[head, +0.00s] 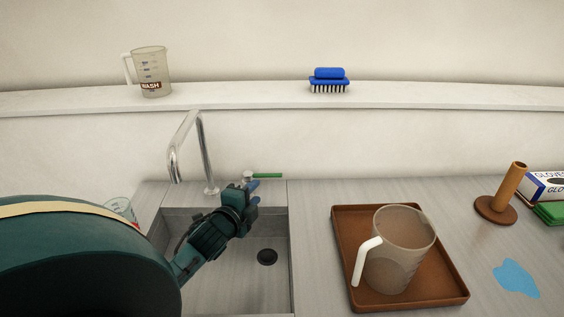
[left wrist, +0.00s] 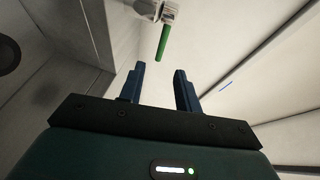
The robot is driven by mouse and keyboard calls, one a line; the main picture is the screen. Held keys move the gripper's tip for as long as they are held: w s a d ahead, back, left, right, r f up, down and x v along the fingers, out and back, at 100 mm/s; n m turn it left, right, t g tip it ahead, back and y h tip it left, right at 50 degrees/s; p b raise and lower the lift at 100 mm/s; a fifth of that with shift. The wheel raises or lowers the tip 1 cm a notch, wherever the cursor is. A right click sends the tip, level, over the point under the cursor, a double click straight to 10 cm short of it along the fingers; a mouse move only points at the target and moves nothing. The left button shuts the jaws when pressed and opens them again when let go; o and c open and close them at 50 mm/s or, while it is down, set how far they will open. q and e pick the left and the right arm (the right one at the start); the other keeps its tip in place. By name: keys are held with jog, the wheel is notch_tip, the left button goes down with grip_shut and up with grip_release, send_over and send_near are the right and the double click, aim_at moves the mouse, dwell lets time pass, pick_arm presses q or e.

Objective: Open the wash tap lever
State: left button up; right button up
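The wash tap has a tall curved chrome spout (head: 188,150) behind the sink (head: 222,250). Its green lever (head: 267,175) sticks out to the right from a small metal valve at the sink's back edge. The green lever (left wrist: 163,42) also shows in the left wrist view, beyond the fingertips and between their lines. My left gripper (head: 252,187) is just in front of and below the lever, apart from it. In the left wrist view its two blue fingers (left wrist: 159,72) are spread with nothing between them. My right gripper is not seen.
A brown tray (head: 345,225) with a clear pitcher (head: 400,250) stands right of the sink. A WASH jug (head: 152,72) and blue brush (head: 328,82) sit on the shelf. A brown stand (head: 497,205), glove box (head: 545,186) and blue spill (head: 516,278) are at right.

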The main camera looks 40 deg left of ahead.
aim_at(270, 176)
pick_arm(q)
jog(key=x, duration=1.3)
jog(key=shift+w+a+r+p, duration=0.1)
jog(key=shift+w+p, duration=0.05)
jog(key=shift+p, duration=0.15)
jog(key=shift+c, duration=0.4)
grip_shut()
